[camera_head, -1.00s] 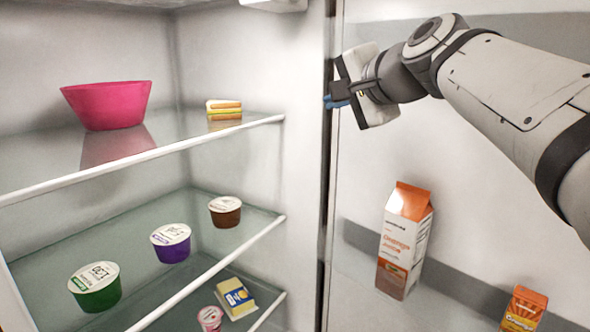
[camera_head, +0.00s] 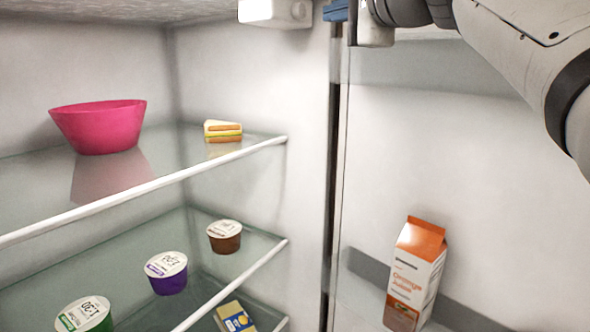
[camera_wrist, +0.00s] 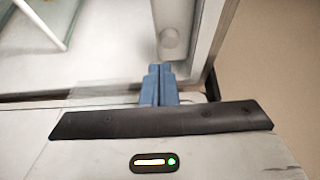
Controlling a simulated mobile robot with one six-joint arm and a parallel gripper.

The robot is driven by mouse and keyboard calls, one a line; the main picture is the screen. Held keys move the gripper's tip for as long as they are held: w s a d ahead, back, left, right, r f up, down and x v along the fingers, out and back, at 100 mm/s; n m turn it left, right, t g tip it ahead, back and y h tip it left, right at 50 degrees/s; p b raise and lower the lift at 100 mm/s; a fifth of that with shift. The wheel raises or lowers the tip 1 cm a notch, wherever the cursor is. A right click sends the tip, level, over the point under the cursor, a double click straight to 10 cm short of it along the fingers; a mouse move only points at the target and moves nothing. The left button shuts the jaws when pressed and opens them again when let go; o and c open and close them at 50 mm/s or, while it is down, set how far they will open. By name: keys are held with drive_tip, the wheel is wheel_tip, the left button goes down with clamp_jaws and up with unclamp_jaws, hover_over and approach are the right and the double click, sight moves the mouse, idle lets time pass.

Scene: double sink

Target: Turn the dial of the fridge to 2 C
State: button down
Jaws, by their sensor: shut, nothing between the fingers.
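The fridge's white control box (camera_head: 275,13) is at the top of the inner right wall in the head view, cut by the picture's upper edge. A round knob, seemingly the dial (camera_head: 298,10), is on its right end. In the wrist view the round dial (camera_wrist: 171,39) sits just beyond the fingertips. Its markings cannot be read. My gripper (camera_head: 335,10) is shut and empty, its blue fingers just right of the box in the head view. In the wrist view the closed gripper (camera_wrist: 160,68) points at the dial's lower edge; I cannot tell whether it touches.
A pink bowl (camera_head: 100,127) and a sandwich (camera_head: 222,131) stand on the upper glass shelf (camera_head: 150,172). Several cups and a yellow pack (camera_head: 235,318) are below. An orange juice carton (camera_head: 415,275) stands on the right, by the open door (camera_head: 450,150).

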sight(288, 6)
drive_tip(key=shift+w+a+r+p, duration=0.1)
drive_tip(key=shift+w+a+p, duration=0.5)
drive_tip(key=shift+a, duration=0.35)
drive_tip(key=shift+w+a+f+p, duration=0.1)
drive_tip(key=shift+w+a+p, duration=0.45)
drive_tip(key=shift+a, duration=0.45)
drive_tip(key=shift+w+a+r+p, duration=0.1)
drive_tip(key=shift+w+a+p, duration=0.35)
drive_tip(key=shift+w+a, duration=0.4)
drive_tip(key=shift+s+a, duration=0.1)
drive_tip(key=shift+s, duration=0.05)
drive_tip(key=shift+r, duration=0.4)
drive_tip(key=shift+r+p, duration=0.5)
drive_tip(key=shift+p, duration=0.05)
drive_tip(key=shift+s+a, duration=0.1)
